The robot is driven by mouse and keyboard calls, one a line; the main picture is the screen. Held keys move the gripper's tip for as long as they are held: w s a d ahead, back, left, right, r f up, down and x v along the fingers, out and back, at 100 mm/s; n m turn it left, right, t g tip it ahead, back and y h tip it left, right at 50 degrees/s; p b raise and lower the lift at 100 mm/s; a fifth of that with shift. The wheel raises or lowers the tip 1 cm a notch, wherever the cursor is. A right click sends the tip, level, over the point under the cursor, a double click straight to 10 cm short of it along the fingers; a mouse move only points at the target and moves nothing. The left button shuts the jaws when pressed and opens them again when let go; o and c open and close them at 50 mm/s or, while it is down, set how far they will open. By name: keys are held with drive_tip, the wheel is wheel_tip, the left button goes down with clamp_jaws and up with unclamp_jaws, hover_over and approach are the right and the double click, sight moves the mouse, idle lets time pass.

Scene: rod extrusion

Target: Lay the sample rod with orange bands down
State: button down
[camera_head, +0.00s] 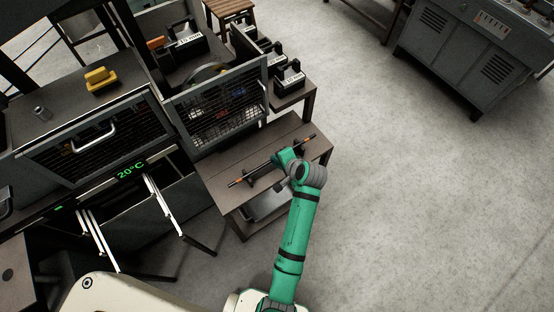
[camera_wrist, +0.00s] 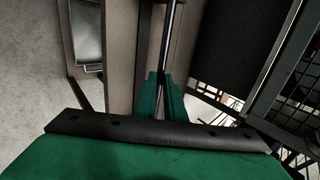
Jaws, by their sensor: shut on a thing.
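The sample rod (camera_head: 253,173) is long, thin and dark, with orange bands near its ends. In the head view it lies diagonally above or on a low brown table (camera_head: 237,205); I cannot tell whether it touches the top. My gripper (camera_head: 282,163) is at the middle of the rod, shut on it, partly hidden by my own wrist. In the wrist view the green fingers (camera_wrist: 165,92) close around the grey rod (camera_wrist: 172,35), which runs up out of the picture. Its banded ends are not visible there.
A mesh-fronted machine guard (camera_head: 220,103) stands right behind the table. A side table (camera_head: 295,97) with black labelled holders (camera_head: 290,76) is at the back. An open drawer frame (camera_head: 150,215) juts out at left.

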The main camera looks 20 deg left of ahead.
drive_tip(key=c, duration=1.8)
unclamp_jaws()
drive_tip(key=shift+o, duration=0.2)
drive_tip(key=v, duration=1)
drive_tip(key=shift+s+d+r, duration=0.2)
drive_tip(key=shift+s+r, duration=0.05)
drive_tip(key=shift+r, duration=0.05)
